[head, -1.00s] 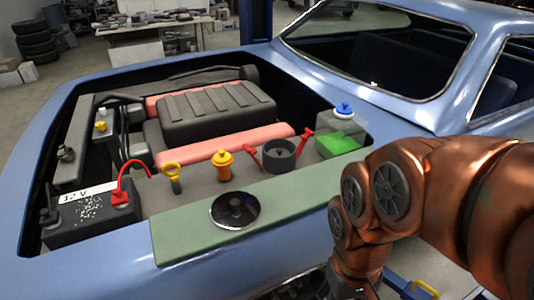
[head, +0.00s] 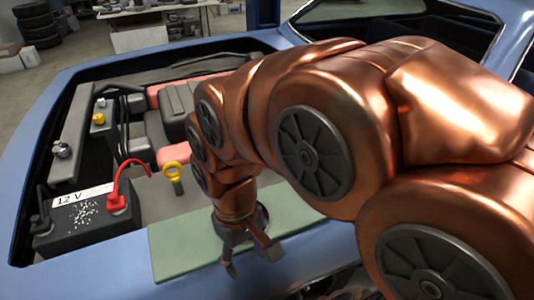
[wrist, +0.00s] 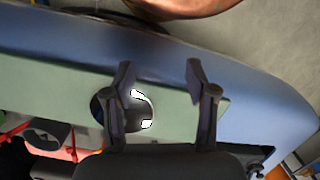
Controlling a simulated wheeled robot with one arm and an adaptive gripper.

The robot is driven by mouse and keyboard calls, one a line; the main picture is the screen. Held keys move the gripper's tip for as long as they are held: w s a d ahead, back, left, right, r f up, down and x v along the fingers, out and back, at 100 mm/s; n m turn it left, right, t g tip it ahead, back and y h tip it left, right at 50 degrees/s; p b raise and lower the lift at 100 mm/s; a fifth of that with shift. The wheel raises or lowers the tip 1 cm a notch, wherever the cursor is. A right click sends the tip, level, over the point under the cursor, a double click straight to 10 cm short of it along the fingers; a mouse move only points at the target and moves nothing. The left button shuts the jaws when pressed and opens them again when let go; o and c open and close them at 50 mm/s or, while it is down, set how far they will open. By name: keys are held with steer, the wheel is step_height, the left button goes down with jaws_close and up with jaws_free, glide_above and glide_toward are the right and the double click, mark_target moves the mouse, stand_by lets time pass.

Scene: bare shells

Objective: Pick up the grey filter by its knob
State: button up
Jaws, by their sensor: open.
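The grey filter (wrist: 139,110) is a dark, shiny round disc lying on the green mat (wrist: 60,75). In the wrist view it shows partly behind the left finger of my gripper (wrist: 160,85), and its knob cannot be made out. My gripper is open and empty, pointing down above the mat. In the wrist view the filter sits left of the middle between the fingers. The height of the fingertips above it cannot be told.
The battery (head: 85,210) with a red clamp and the yellow-ringed dipstick (head: 174,175) stand left of my arm. The blue car edge (head: 100,275) runs along the front.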

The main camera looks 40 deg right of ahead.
steer(key=w+d+r+n+t+b, duration=0.1)
steer(key=w+d, duration=0.8)
steer(key=w, duration=0.2)
steer(key=w+d+t, duration=0.1)
steer(key=w+d, duration=0.8)
steer(key=w, duration=0.2)
steer(key=w+d+f+n, duration=0.1)
steer(key=w+d+f, duration=0.2)
steer(key=d, duration=0.6)
steer(key=w+d+f+n+t+b, duration=0.1)
steer(key=w+d+f+n, duration=0.1)
steer(key=d, duration=0.8)
steer(key=w+d+f+n+t+y, duration=0.1)
steer(key=w+d+f, duration=0.3)
steer(key=d, duration=0.5)
steer(key=shift+d+f+n+b, duration=0.15)
steer(key=shift+d+f+n, duration=0.05)
steer(key=shift+f, duration=0.45)
steer(key=shift+d+f+n+b, duration=0.15)
steer(key=shift+d+f+n, duration=0.05)
steer(key=shift+f, duration=0.45)
steer(key=shift+a+p+x, duration=0.15)
steer(key=shift+p+x, duration=0.55)
steer(key=shift+x, duration=1.05)
steer(key=shift+a+p+x, duration=0.15)
steer(key=shift+p+x, duration=0.55)
steer(key=shift+x, duration=1.05)
steer(key=shift+c, duration=0.3)
jaws_close()
